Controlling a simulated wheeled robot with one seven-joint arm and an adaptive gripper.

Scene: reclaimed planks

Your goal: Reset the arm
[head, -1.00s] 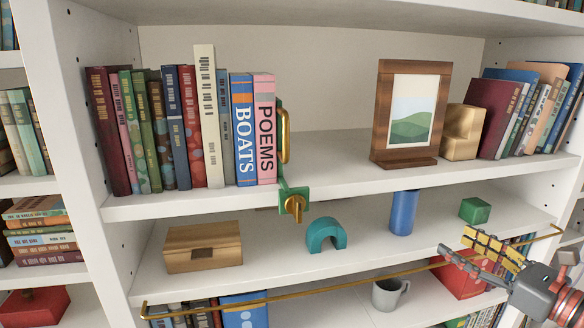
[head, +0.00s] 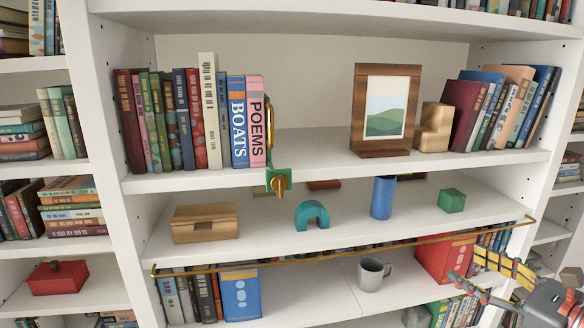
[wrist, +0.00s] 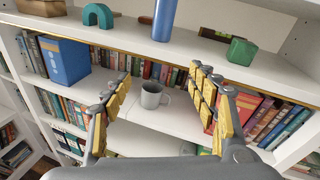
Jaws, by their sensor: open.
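My gripper (head: 500,280) is at the lower right of the head view, in front of the lower shelves. In the wrist view my gripper (wrist: 160,95) has its two yellow-padded fingers spread wide apart with nothing between them. A grey mug (wrist: 152,95) shows in the gap, standing farther back on a shelf, apart from the fingers. The same mug (head: 373,273) shows in the head view, left of my gripper.
A brass rail (head: 350,247) runs along the front of the middle shelf. That shelf holds a wooden box (head: 205,223), teal arch (head: 312,215), blue cylinder (head: 382,198) and green cube (head: 452,201). A red box (head: 445,258) stands behind my gripper.

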